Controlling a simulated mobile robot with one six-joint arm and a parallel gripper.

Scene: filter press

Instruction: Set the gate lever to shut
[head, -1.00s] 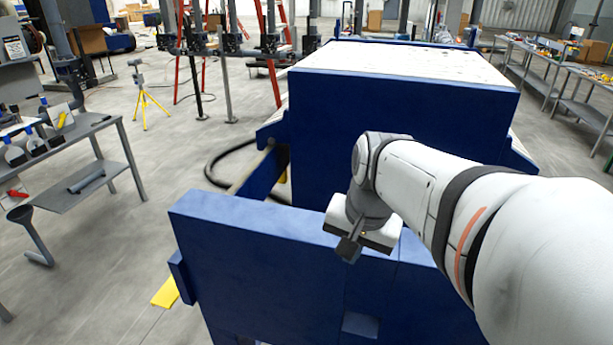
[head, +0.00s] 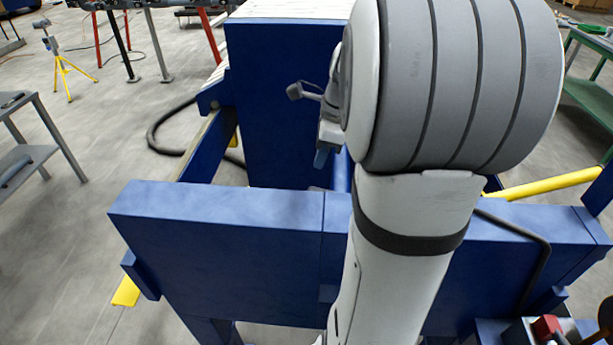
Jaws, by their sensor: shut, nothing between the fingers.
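I cannot make out the gate lever in the head view, and its setting does not show. The blue press frame (head: 215,235) fills the middle, with a tall blue plate (head: 275,95) behind its front beam. My arm crosses in front and hides much of the press. Part of my gripper (head: 325,150) shows at the left edge of my arm, above the gap behind the front beam. It appears small, shut and empty; its fingers are mostly hidden.
A black bent rod or hose (head: 543,262) runs over the beam at right. A yellow bar (head: 550,185) lies behind it. A small red part (head: 546,326) sits lower right. A grey table (head: 50,125) stands left; open floor lies between it and the press.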

